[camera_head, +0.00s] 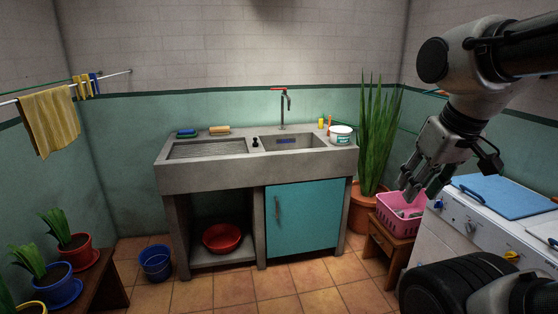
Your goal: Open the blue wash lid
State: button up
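The blue wash lid (512,194) is a flat light-blue panel on top of a white washing machine (450,236) at the right. It lies flat and looks closed. A darker blue curved handle (472,196) shows at its left front edge. My gripper (418,193) hangs from the upper right, pointing down and left. It is left of the lid and apart from the handle in the picture. Its fingers look spread and nothing shows between them.
A pink basket (400,228) on a small wooden stool (385,240) stands below my gripper. A tall potted plant (378,130) is behind it. A concrete sink (250,172) with a teal cabinet door stands mid-picture. The tiled floor before it is clear.

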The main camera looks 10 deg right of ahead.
aim_at(508, 199)
jog(key=i+z, duration=1)
jog(key=i+j+z, duration=0.45)
jog(key=i+l, duration=0.05)
